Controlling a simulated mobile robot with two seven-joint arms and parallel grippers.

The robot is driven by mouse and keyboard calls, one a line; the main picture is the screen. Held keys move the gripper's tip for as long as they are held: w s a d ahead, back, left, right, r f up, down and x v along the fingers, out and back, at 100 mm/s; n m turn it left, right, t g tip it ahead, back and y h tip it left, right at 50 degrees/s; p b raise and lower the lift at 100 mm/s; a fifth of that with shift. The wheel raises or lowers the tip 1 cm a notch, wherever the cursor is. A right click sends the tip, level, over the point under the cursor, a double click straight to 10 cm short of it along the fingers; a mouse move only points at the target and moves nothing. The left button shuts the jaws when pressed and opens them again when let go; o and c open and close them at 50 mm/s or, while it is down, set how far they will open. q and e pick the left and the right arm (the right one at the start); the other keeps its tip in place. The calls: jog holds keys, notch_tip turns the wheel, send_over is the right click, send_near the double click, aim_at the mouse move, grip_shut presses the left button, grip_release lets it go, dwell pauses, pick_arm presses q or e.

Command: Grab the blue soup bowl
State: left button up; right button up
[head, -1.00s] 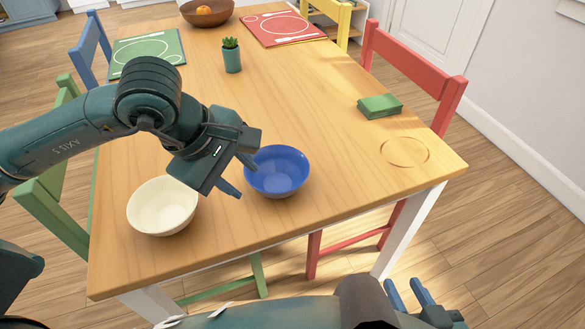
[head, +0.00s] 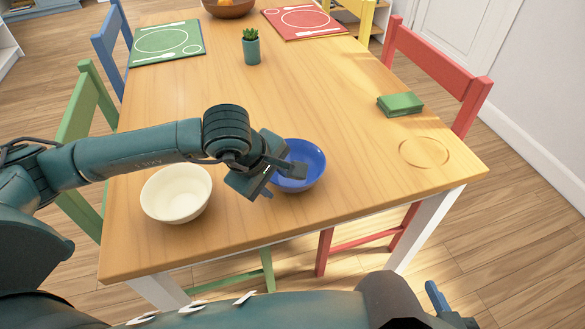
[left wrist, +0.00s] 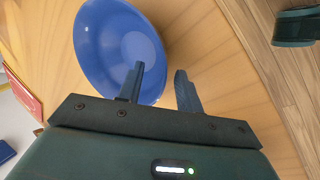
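The blue soup bowl (head: 312,165) stands upright on the table, right of a cream bowl. My left gripper (head: 284,182) is at its near left side, with its fingers apart. In the left wrist view the bowl (left wrist: 110,40) fills the upper left. There my left gripper (left wrist: 160,88) has one finger over the bowl's inside and the other outside, with the rim between them. I cannot tell whether either finger touches it. My right gripper (head: 440,303) shows only in part at the bottom right, away from the table; its opening is unclear.
The cream bowl (head: 176,194) stands below my left forearm, close to the gripper. A small potted plant (head: 251,46), green napkins (head: 400,104) and placemats (head: 166,44) lie farther off. The wooden table (head: 345,125) is clear to the right of the blue bowl.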

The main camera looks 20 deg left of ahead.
pick_arm(q)
jog(key=shift+x, duration=0.75)
jog(key=shift+c, duration=0.5)
grip_shut()
jog(key=shift+r, duration=0.1)
